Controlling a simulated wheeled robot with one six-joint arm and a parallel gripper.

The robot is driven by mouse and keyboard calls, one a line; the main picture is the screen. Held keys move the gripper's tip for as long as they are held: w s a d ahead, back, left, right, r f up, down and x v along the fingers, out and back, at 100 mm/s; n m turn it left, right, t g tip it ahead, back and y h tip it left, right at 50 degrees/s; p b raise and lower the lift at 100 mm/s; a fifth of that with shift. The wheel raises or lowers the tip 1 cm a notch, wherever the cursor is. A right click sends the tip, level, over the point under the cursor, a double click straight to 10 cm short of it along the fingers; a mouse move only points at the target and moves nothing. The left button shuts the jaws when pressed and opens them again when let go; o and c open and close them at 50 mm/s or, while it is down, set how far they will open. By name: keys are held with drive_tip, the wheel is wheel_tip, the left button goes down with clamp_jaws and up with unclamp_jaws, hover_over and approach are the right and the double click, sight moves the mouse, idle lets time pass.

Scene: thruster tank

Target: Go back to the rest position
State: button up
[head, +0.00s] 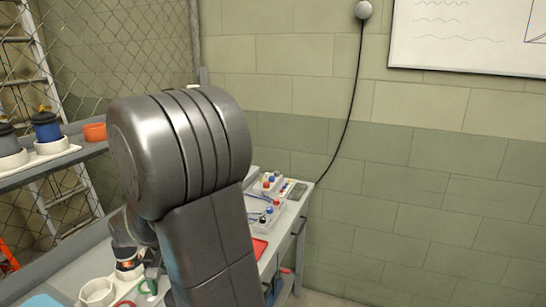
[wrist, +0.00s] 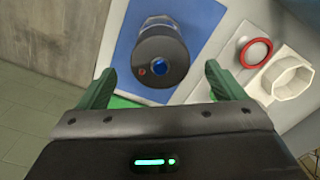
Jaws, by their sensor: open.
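In the wrist view my gripper (wrist: 160,72) is open, its two green fingers spread apart. A dark cylinder with a blue centre (wrist: 160,58) stands on a blue mat (wrist: 196,20), just beyond and between the fingertips. I see no contact between the fingers and the cylinder. In the head view my arm covers the middle of the picture and much of the bench, and I cannot make out the gripper's fingers there.
A white many-sided holder (wrist: 293,78) and a red ring (wrist: 256,53) are right of the cylinder. Open floor shows left in the wrist view.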

wheel_tip(320, 180, up, 8)
drive_tip(key=shift+f, duration=0.25)
